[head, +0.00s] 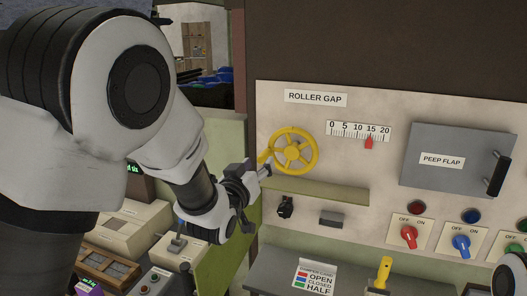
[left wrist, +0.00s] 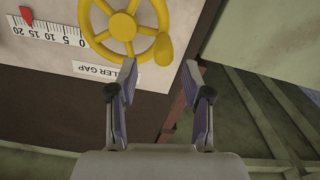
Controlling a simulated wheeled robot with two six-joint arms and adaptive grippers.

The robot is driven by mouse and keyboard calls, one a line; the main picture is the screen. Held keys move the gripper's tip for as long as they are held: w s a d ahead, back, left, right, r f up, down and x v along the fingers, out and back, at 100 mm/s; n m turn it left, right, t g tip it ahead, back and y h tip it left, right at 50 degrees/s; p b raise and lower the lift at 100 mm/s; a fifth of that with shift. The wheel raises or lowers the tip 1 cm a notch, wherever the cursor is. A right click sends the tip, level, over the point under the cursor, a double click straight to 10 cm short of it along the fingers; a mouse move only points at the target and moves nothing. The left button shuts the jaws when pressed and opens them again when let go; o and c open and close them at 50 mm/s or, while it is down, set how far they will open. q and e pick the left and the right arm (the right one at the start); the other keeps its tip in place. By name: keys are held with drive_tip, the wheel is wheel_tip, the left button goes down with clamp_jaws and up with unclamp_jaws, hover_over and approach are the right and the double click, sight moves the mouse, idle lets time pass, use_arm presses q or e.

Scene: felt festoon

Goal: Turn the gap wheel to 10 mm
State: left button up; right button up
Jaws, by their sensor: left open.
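The yellow gap wheel (head: 316,152) is mounted on the pale panel under the ROLLER GAP label (head: 316,98). Its handle knob (head: 264,157) is on its left side. The wheel also shows at the top of the left wrist view (left wrist: 126,27), with the knob (left wrist: 163,49) at its lower right. The scale (head: 350,128) reads 0 to 20, and its red pointer (head: 369,143) stands close to 15. My left gripper (head: 263,169) is beside the knob; its open fingers (left wrist: 158,76) hold nothing, and the knob lies just beyond them. My right gripper is not seen.
A ledge (head: 320,192) juts out below the wheel. The grey PEEP FLAP (head: 440,142) is to the right, above red (head: 409,235) and blue (head: 461,245) switches. A yellow-handled lever (head: 384,272) stands below beside the damper card (head: 315,280).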

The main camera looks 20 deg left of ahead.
sight(260, 161)
use_arm(q)
drive_tip(key=w, duration=0.2)
drive_tip(key=w+p, duration=0.1)
drive_tip(key=w, duration=0.1)
drive_tip(key=w+f, duration=0.1)
drive_tip(key=w, duration=0.1)
drive_tip(key=shift+a, duration=0.3)
drive_tip(key=shift+s+d+r, duration=0.15)
drive_tip(key=shift+s+r, duration=0.1)
drive_tip(key=shift+s, duration=0.05)
drive_tip(key=shift+s+d+r, duration=0.1)
drive_tip(key=shift+s+r, duration=0.1)
drive_tip(key=shift+s, duration=0.05)
drive_tip(key=c, duration=0.3)
drive_tip(key=shift+s, duration=0.15)
drive_tip(key=c, duration=0.6)
clamp_jaws()
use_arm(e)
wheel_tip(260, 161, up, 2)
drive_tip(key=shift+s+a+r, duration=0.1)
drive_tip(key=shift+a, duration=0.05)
